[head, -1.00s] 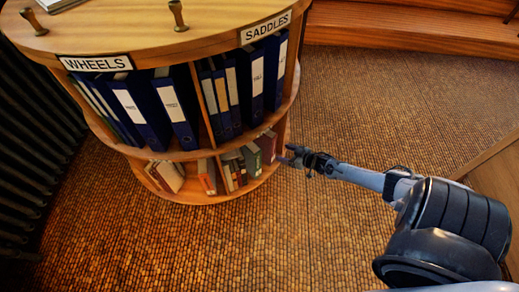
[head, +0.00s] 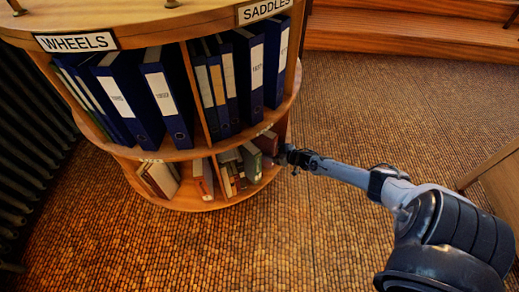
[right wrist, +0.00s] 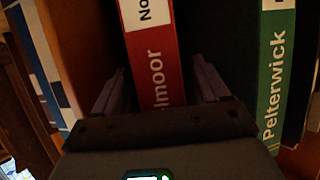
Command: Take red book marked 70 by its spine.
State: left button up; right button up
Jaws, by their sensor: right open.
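In the right wrist view a red book (right wrist: 153,58) stands with its spine towards me. Its white label shows "No" and the lower letters read "elmoor"; the number is cut off by the top edge. My right gripper (right wrist: 161,84) is open, with one finger on each side of the red spine. I cannot tell whether the fingers touch it. In the head view my right gripper (head: 288,156) is at the right end of the lower shelf, beside a dark red book (head: 268,142). My left gripper is not in view.
A green book marked "Pelterwick" (right wrist: 272,80) stands right of the red one in the wrist view. The round wooden bookcase (head: 200,147) holds several blue binders (head: 160,95) above and smaller books below. The floor to the right (head: 340,230) is clear.

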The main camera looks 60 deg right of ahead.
jog(key=shift+b+x, duration=0.45)
jog(key=shift+x, duration=0.6)
jog(key=shift+s, duration=0.1)
grip_shut()
jog(key=shift+r, duration=0.2)
